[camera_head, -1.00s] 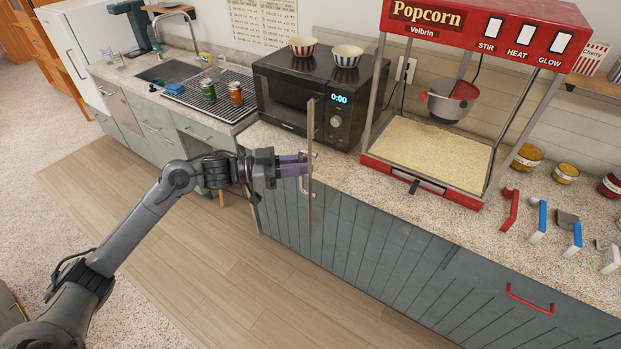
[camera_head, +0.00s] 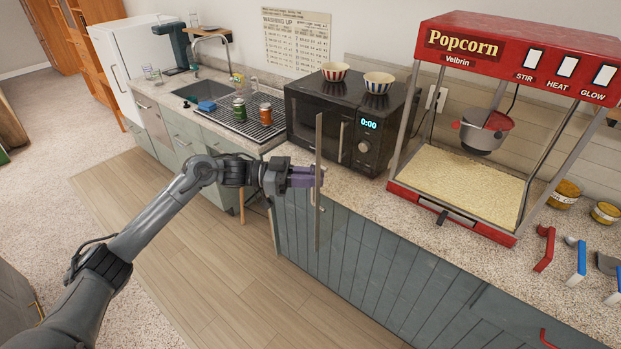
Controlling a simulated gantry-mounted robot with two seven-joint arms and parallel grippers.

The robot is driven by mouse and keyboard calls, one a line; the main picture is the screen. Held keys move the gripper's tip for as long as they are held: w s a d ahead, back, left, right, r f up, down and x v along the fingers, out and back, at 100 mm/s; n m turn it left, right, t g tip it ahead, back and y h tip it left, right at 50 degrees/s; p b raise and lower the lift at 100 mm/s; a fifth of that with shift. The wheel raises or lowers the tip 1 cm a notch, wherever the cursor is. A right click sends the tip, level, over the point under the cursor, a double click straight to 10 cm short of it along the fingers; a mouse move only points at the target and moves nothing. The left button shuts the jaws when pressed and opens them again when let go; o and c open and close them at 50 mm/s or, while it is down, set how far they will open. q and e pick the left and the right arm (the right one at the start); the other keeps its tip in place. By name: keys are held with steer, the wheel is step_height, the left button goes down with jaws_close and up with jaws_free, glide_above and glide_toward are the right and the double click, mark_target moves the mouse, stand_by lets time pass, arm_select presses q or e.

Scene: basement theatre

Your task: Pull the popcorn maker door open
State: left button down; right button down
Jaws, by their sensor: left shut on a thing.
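The popcorn maker (camera_head: 466,200) is a red machine with a kettle inside and popcorn covering its floor. A tall narrow panel (camera_head: 319,135), seen nearly edge-on, stands in front of the microwave, left of the machine and past the counter's front edge; it looks like the popcorn maker door, standing open. Its link to the machine is not clearly visible. My left gripper (camera_head: 312,178), with purple fingers, is shut on the door's handle (camera_head: 313,194), at about counter height. My right gripper is not in view.
A black microwave (camera_head: 352,158) with two striped bowls on top stands behind the panel. Left of it are a drying rack (camera_head: 262,130) with cans and a sink (camera_head: 205,90). Scoops (camera_head: 545,248) and jars lie at right. The wooden floor before the cabinets is clear.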

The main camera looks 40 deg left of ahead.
arm_select(q)
steer(key=c, duration=1.4)
jaws_free()
steer(key=shift+w+f, duration=0.15)
steer(key=shift+f, duration=0.05)
steer(key=shift+o, duration=0.4)
steer(key=shift+d+r, duration=0.1)
steer(key=b+v, duration=0.4)
steer(key=v, duration=0.6)
steer(key=shift+s+a, duration=0.25)
steer(key=shift+a, duration=0.05)
